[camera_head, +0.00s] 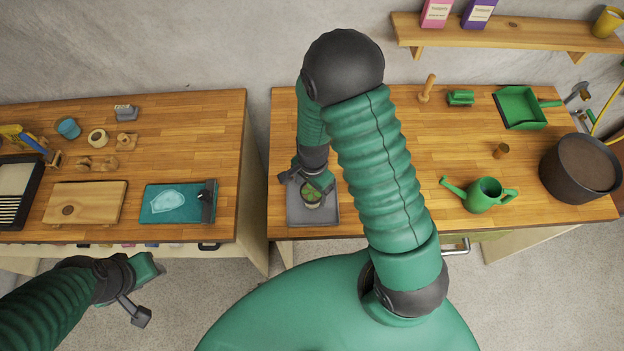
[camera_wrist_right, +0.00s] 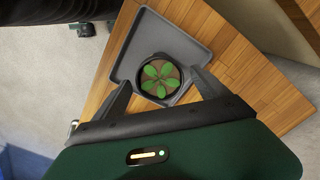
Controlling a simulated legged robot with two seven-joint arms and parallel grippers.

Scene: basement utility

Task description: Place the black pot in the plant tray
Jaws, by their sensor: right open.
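The black pot (camera_wrist_right: 160,95) holds a small green leafy plant and stands upright. In the head view the pot (camera_head: 313,201) shows partly behind my right gripper, over the grey plant tray (camera_head: 325,216). In the wrist view it appears inside the tray (camera_wrist_right: 170,30), near one edge; its base is hidden. My right gripper (camera_wrist_right: 158,78) is open, with a finger on each side of the pot and visible gaps. The right gripper (camera_head: 305,183) also shows in the head view. My left gripper (camera_head: 140,275) hangs at lower left, off the table; its fingers are not clear.
On the right bench are a green watering can (camera_head: 484,194), a large dark planter (camera_head: 581,170), a green dustpan (camera_head: 521,107) and a small brown cup (camera_head: 501,151). A left bench holds a wooden board (camera_head: 85,203) and a teal mat (camera_head: 165,203). A gap separates the benches.

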